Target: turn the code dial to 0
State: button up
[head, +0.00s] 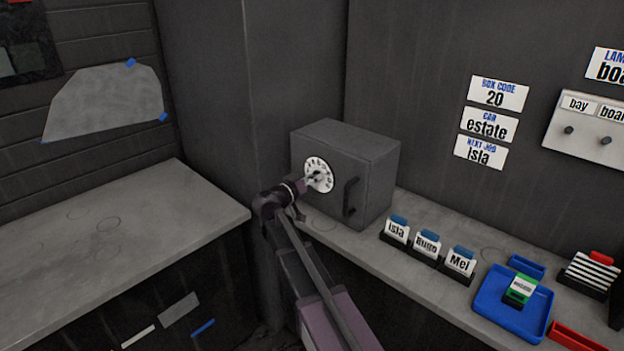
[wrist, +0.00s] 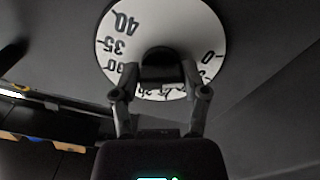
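The code dial (head: 319,175) is a round white disc with black numbers on the front of a dark grey box (head: 368,165). In the wrist view the dial (wrist: 108,62) shows 40 and 35 at the left and 0 at the right. Numbers along its lower edge are partly hidden by my fingers. A black knob (wrist: 160,64) stands at its centre. My gripper (wrist: 160,75) faces the dial, with one finger against each side of the knob. It also shows at the dial in the head view (head: 308,182). No pointer mark can be made out.
The box has a dark handle (head: 350,197) right of the dial. Name-card holders (head: 428,245) and a blue tray (head: 488,310) stand on the counter to the right. A wall card (head: 498,94) reads "BOX CODE 20". The left counter (head: 100,240) is mostly clear.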

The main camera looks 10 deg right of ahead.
jog(key=c, duration=0.4)
jog(key=shift+n, duration=0.5)
jog(key=o, duration=1.1)
jog(key=shift+d, duration=0.1)
jog(key=shift+v, duration=6.05)
